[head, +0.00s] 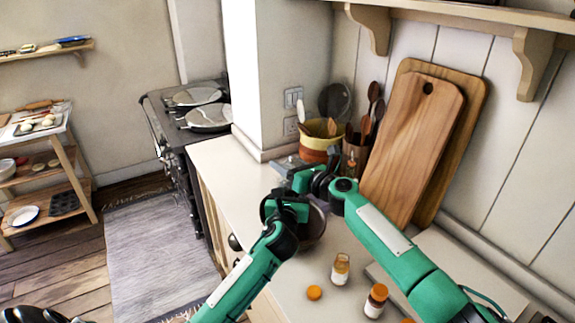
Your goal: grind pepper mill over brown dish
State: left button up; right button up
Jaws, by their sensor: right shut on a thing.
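The brown dish (315,228) is on the pale counter, partly hidden behind my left gripper (284,208). My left gripper is at the dish's left side in the picture, and its fingers are hidden, so I cannot tell if it is open or touches the dish. My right gripper (288,168) is beyond the dish, above the counter. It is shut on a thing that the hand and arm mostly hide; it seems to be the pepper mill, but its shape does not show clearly.
Small jars (340,269) with an orange lid (314,292) stand at the counter's front right. A yellow-brown pot (320,140) and wooden utensils (372,105) stand behind my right gripper. Cutting boards (412,140) lean on the wall. A stove (185,125) is at the left.

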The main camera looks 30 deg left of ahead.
jog(key=shift+w+r+m+t+h, duration=0.15)
jog(key=shift+m+t+h, duration=0.25)
jog(key=shift+m+t, duration=0.5)
jog(key=m+t+h, duration=0.1)
jog(key=t, duration=0.1)
jog(key=shift+d+t, duration=0.15)
jog(key=shift+t, duration=0.25)
jog(key=shift+r+m+t+h, duration=0.1)
jog(key=shift+m+t+h, duration=0.8)
jog(key=shift+m+t, duration=0.15)
jog(key=shift+w+m+t+h, duration=0.1)
jog(key=shift+m+t+h, duration=0.15)
jog(key=shift+t+h, duration=0.15)
jog(key=o, duration=1)
jog(key=shift+d, duration=0.1)
jog(key=shift+n+g+y, duration=0.4)
jog(key=shift+g+y, duration=0.05)
jog(key=shift+y, duration=0.05)
jog(key=shift+n+g+y, duration=0.7)
jog(key=shift+g, duration=0.2)
